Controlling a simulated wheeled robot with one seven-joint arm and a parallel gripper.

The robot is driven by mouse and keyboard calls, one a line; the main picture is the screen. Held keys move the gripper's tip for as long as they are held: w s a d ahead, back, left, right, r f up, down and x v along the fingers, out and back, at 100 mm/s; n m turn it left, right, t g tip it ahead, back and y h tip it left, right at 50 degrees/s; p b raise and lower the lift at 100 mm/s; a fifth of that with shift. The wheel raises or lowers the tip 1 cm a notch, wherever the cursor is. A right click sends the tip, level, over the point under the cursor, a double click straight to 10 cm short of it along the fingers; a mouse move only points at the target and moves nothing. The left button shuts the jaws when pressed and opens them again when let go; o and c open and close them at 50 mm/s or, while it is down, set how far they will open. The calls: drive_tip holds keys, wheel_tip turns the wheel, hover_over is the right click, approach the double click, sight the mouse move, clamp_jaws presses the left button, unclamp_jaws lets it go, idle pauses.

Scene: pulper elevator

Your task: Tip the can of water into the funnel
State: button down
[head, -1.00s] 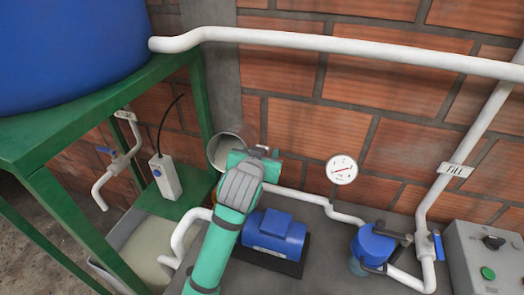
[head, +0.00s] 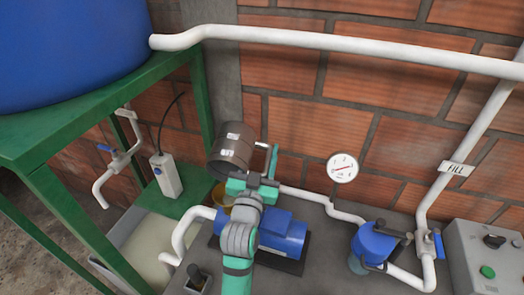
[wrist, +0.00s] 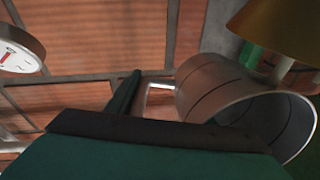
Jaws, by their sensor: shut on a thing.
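The metal can (head: 232,148) is held up by the wall, tilted, with its side towards the head camera and its mouth hidden there. My gripper (head: 262,166) is shut on the can's handle, at the can's right side. In the wrist view the can (wrist: 225,97) shows its open rim at the right. The brass-coloured funnel (head: 217,195) is just below the can in the head view, partly hidden by the can and gripper. Its cone also shows in the wrist view (wrist: 285,28), close to the can's rim. A pale strip lies between them; I cannot tell whether it is water or pipe.
A blue pump (head: 283,232) stands just right of my wrist. A white pipe (head: 185,232) bends at the left. The green tank stand (head: 65,145) is further left. A pressure gauge (head: 342,168) and a blue-topped filter (head: 375,243) are to the right.

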drive_tip(key=shift+s+a+r+t+h, duration=0.2)
drive_tip(key=shift+s+r+t, duration=0.4)
drive_tip(key=shift+t, duration=0.3)
drive_tip(key=shift+s+a+r+t+h, duration=0.1)
drive_tip(key=shift+s+r+t+h, duration=0.1)
drive_tip(key=shift+s+r+t, duration=0.55)
drive_tip(key=shift+w+f+t, duration=0.1)
drive_tip(key=shift+w+t, duration=0.1)
drive_tip(key=shift+t, duration=0.05)
idle(0.6)
drive_tip(key=shift+a, duration=0.15)
